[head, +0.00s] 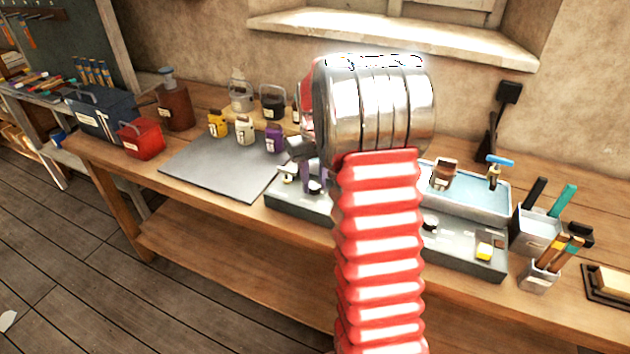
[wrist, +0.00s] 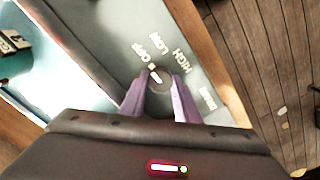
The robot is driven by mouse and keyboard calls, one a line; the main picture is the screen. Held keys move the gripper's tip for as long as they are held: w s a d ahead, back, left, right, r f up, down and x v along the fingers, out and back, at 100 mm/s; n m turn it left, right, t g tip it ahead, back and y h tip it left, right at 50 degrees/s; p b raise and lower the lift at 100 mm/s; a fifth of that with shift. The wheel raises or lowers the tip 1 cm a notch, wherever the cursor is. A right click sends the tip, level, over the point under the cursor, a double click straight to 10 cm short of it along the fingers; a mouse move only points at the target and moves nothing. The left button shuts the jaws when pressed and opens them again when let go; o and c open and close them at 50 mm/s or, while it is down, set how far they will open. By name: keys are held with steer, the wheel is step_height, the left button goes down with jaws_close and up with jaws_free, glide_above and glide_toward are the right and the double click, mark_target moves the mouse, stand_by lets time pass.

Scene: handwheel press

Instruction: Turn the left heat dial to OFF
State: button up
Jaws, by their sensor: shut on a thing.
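The left heat dial (wrist: 160,86) is a dark round knob with a white pointer mark, set in a grey panel (wrist: 112,42). The lettering OFF, LOW and HIGH runs around it, with a further label at the right that is hard to read. The white mark points up and left in the wrist view, towards OFF. My gripper (wrist: 160,77) has its two purple fingers on either side of the dial, shut on it. In the head view my gripper (head: 314,178) is at the panel's left part, and my arm hides much of the panel there.
A water bath (head: 470,196) sits behind the panel, with a brown-topped item and a blue-handled tap at it. Small pots and a grey mat (head: 222,168) lie left; tool holders (head: 537,230) stand right.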

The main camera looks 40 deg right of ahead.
mark_target(314, 184)
steer(key=shift+w+r, duration=0.1)
steer(key=shift+w, duration=0.1)
steer(key=o, duration=0.8)
steer(key=shift+a, duration=0.1)
steer(key=shift+o, duration=1.2)
steer(key=shift+s, duration=0.1)
step_height(314, 184, up, 14)
steer(key=shift+f, duration=0.2)
